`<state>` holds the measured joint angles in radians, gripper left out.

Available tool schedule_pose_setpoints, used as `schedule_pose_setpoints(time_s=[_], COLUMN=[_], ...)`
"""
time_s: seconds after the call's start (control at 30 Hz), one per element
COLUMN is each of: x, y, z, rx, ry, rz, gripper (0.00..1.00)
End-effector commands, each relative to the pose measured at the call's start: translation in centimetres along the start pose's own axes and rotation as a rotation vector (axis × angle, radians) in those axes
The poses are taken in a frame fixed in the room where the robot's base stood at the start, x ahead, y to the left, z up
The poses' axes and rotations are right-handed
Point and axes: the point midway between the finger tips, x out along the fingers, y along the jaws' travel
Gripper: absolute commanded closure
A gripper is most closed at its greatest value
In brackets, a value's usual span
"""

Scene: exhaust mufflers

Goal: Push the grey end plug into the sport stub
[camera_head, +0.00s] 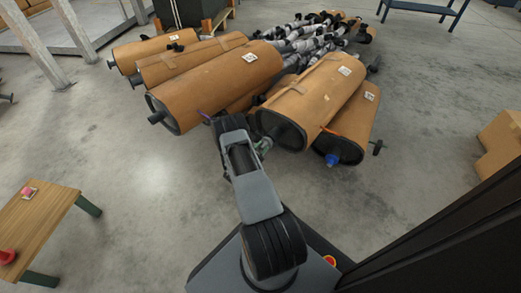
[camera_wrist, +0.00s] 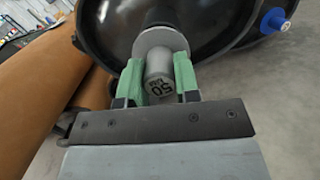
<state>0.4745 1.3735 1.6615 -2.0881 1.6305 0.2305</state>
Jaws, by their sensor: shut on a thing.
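The grey end plug (camera_wrist: 158,70), with printed marks on its near end and a wide pale flange (camera_wrist: 152,39), sits between the green fingers of my gripper (camera_wrist: 160,66) in the wrist view. My gripper is shut on it. The flange lies in front of the black end face (camera_wrist: 112,35) of a brown-wrapped muffler. The sport stub is hidden behind the flange, so I cannot tell whether the plug is in it. In the head view my gripper (camera_head: 264,147) is at the near end of the middle-right muffler (camera_head: 312,95), and the plug is too small to make out clearly.
A blue plug (camera_head: 333,159) sits in the end of the muffler to the right; it shows in the wrist view (camera_wrist: 275,21). Another wrapped muffler (camera_head: 215,85) lies close on the left. A wooden table (camera_head: 35,225) stands at the left. Floor in front is clear.

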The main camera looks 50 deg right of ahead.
Motion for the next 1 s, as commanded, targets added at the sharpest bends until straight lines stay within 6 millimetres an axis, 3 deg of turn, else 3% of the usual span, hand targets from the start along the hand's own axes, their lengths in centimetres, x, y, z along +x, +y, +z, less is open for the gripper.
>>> schedule_pose_setpoints(time_s=[0.8,0.83,1.0], x=[2.0,2.0,2.0], y=[0.0,0.0,0.0], z=[-0.3,-0.3,-0.2], rx=[0.0,0.0,0.0], ry=[-0.001,-0.001,0.0], rz=[0.001,0.002,0.002], gripper=[0.94,0.69,0.53])
